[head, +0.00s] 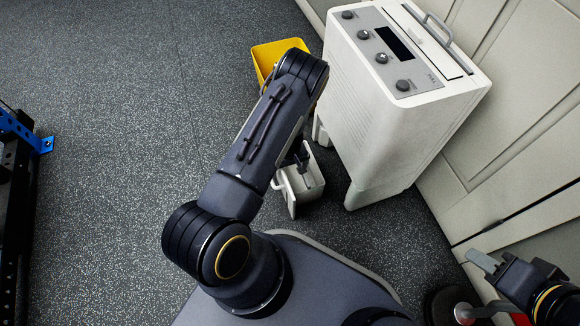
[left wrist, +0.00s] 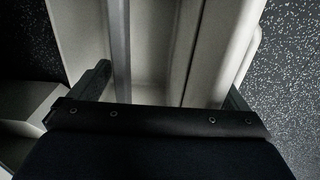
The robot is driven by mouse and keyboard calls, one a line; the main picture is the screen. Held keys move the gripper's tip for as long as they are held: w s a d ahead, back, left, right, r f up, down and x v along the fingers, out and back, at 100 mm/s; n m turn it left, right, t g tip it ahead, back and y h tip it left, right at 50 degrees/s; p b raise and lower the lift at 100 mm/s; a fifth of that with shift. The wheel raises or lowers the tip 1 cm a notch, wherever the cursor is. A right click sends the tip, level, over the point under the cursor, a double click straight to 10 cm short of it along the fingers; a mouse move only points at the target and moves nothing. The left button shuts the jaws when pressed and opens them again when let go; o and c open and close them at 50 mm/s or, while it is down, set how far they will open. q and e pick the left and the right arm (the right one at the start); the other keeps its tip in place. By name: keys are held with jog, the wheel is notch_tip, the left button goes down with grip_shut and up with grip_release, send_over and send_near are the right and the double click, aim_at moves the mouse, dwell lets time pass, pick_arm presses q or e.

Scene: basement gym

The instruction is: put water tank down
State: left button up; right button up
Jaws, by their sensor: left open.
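The water tank (head: 311,186) is an open, pale grey-white box. It stands on the dark speckled floor, at the foot of a white dehumidifier (head: 385,125). My left gripper (head: 301,162) is over the tank, partly hidden behind my left forearm. In the left wrist view, the gripper's dark fingers (left wrist: 165,88) are spread wide, with the pale tank (left wrist: 150,50) and its ridges between them. I cannot tell whether a finger touches it. My right gripper (head: 488,262) is at the lower right, away from the tank; its opening is unclear.
A yellow bin (head: 267,57) stands beyond my left arm, left of the dehumidifier. A panelled wall (head: 500,120) runs along the right. A red and white item (head: 490,312) lies at the bottom right. A black and blue rack (head: 20,150) is at the left edge.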

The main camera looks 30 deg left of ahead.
pick_arm(q)
jog(key=shift+r, duration=0.15)
jog(key=s+d+r+m+t+h+p, duration=0.1)
jog(key=d+r+t+h+p, duration=0.15)
jog(key=r, duration=1.65)
jog(key=s+d+r+m+t+h+p, duration=0.1)
jog(key=s+d+r+h+p, duration=0.15)
jog(key=r, duration=1.75)
jog(key=s+d+r+m+t, duration=0.1)
jog(key=s+r+m, duration=0.2)
jog(key=s+r, duration=0.3)
jog(key=s+d+r+m+t+y, duration=0.1)
jog(key=s+r+m, duration=0.2)
jog(key=s, duration=0.9)
notch_tip(320, 180, up, 3)
jog(key=shift+s+d+r+p, duration=0.15)
jog(key=shift+s+p, duration=0.15)
jog(key=shift+p, duration=0.1)
